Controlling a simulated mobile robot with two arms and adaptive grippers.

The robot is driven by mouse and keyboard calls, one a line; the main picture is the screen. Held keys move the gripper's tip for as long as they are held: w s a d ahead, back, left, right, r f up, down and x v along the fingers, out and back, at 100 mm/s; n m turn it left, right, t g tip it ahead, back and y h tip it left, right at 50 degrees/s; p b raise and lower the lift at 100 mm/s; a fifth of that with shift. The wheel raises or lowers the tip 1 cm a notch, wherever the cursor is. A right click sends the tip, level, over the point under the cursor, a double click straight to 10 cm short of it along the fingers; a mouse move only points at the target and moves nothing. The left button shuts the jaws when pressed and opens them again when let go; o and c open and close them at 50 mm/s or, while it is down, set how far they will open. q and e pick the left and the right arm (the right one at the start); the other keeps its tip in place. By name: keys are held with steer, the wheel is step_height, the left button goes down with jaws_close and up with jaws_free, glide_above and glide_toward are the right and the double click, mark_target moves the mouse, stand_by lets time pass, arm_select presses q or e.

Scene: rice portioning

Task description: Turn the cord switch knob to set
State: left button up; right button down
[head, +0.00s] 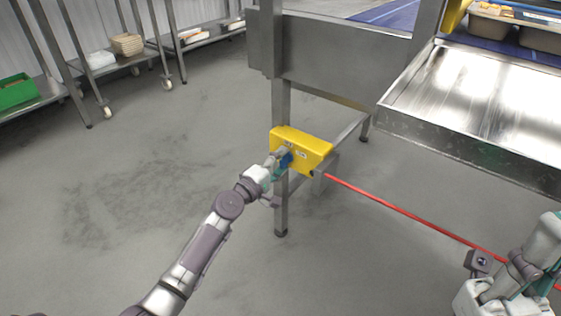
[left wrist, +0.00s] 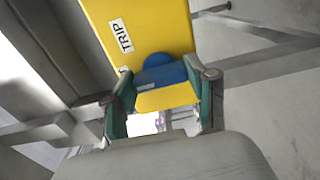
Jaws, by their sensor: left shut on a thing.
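The cord switch is a yellow box (head: 308,147) fixed to a steel leg of the conveyor frame. Its blue knob (head: 286,161) is on the side facing my left arm. My left gripper (head: 277,162) is at the knob. In the left wrist view, its two teal-padded fingers (left wrist: 162,88) are on either side of the blue knob (left wrist: 158,72), shut on it. A label reading TRIP shows on the yellow box (left wrist: 165,22) beside the knob; a SET mark cannot be read. My right arm is at the lower right; its finger state is unclear.
A taut red cord (head: 400,210) runs from the box to the lower right, passing near my right arm. A steel tray-like surface (head: 470,110) is at the right. Shelves (head: 130,62) stand at the upper left. The floor at left is clear.

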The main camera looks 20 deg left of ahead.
stand_by(0.4)
arm_select(q)
steer(key=o, duration=1.2)
steer(key=shift+c, duration=0.2)
steer(key=shift+s+a, duration=0.1)
steer(key=shift+s, duration=0.05)
steer(key=v, duration=1.1)
steer(key=shift+s, duration=0.4)
steer(key=shift+a, duration=0.1)
